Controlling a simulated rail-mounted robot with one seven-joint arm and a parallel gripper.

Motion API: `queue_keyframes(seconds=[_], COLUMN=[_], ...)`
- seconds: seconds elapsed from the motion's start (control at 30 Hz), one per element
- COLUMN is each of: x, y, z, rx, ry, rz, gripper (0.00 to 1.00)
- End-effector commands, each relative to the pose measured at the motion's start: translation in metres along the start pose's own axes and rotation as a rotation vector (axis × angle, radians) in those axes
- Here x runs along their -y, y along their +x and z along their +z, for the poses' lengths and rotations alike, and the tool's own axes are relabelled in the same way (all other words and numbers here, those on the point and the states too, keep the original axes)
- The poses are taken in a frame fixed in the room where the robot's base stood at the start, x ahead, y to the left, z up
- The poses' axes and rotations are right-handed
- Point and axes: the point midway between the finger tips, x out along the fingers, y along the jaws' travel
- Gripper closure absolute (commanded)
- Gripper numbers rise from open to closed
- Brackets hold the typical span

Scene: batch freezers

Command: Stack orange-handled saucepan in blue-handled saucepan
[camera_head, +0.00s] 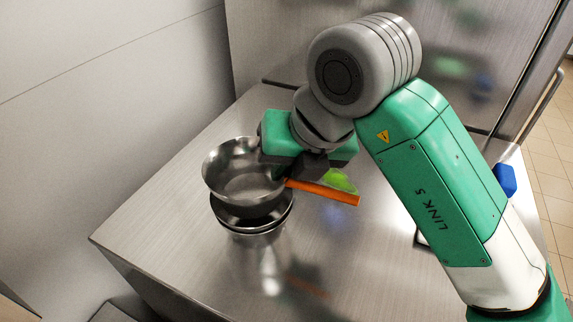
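The orange-handled saucepan (238,186) is a shiny steel pan tilted slightly, with its orange handle (335,194) pointing right. My gripper (289,178) appears shut on it where the handle meets the pan. It is above other steel cookware (257,230) with round rims; I cannot tell whether they touch. A bright green piece (341,181) shows behind the orange handle, perhaps another handle. A blue piece (506,180) shows at the right, partly hidden by my arm. I cannot tell whether it is the blue-handled saucepan's handle. My fingertips are mostly hidden.
The steel worktop (165,215) is clear to the left of the pans. A pale wall stands at the left and a steel cabinet front (270,40) at the back. A dark-edged thing (420,240) is mostly hidden by my arm. Tiled floor lies at the right.

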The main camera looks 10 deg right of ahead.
Motion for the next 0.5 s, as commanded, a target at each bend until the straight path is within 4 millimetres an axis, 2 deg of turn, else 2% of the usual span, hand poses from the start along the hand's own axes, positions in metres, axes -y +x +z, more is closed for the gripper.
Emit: queue_keyframes(seconds=[0.03, 0.1, 0.37, 0.5], x=[0.000, 0.000, -0.001, -0.005], y=[-0.001, -0.001, -0.002, -0.019], z=[0.000, 0.000, 0.001, 0.007], rx=[0.000, 0.000, 0.000, 0.002], ry=[0.000, 0.000, 0.000, 0.000], rz=[0.000, 0.000, 0.000, 0.000], gripper=[0.83, 0.73, 0.73, 0.73])
